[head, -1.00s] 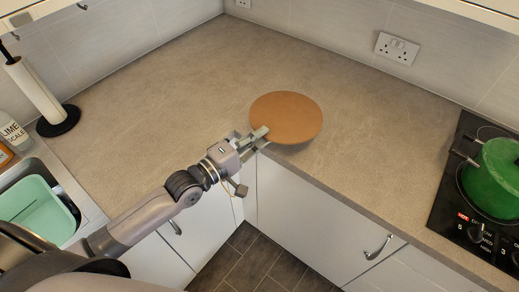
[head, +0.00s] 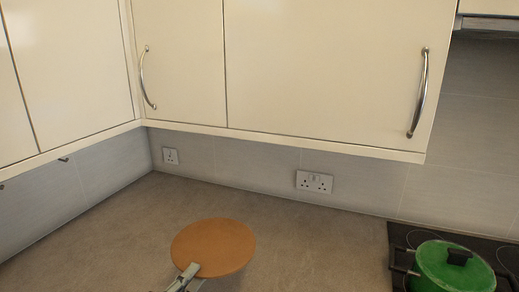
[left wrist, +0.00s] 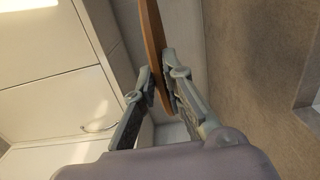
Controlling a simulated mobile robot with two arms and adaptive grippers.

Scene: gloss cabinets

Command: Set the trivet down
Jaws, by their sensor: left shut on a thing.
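The trivet (head: 214,246) is a flat, round, orange-brown disc. In the head view it shows over the corner worktop, its near edge in my left gripper (head: 188,276). In the left wrist view the trivet (left wrist: 152,28) is seen edge-on between the two fingers of my left gripper (left wrist: 157,80), which is shut on it. It looks apart from the worktop there, but I cannot tell the height. Most of my left arm is below the head picture. My right gripper is not in view.
The grey-brown worktop (head: 100,235) is bare around the trivet. A green pot (head: 455,268) stands on the black hob (head: 402,236) at the right. Cream wall cupboards (head: 300,70) hang above the back. Sockets (head: 314,182) are on the tiled wall.

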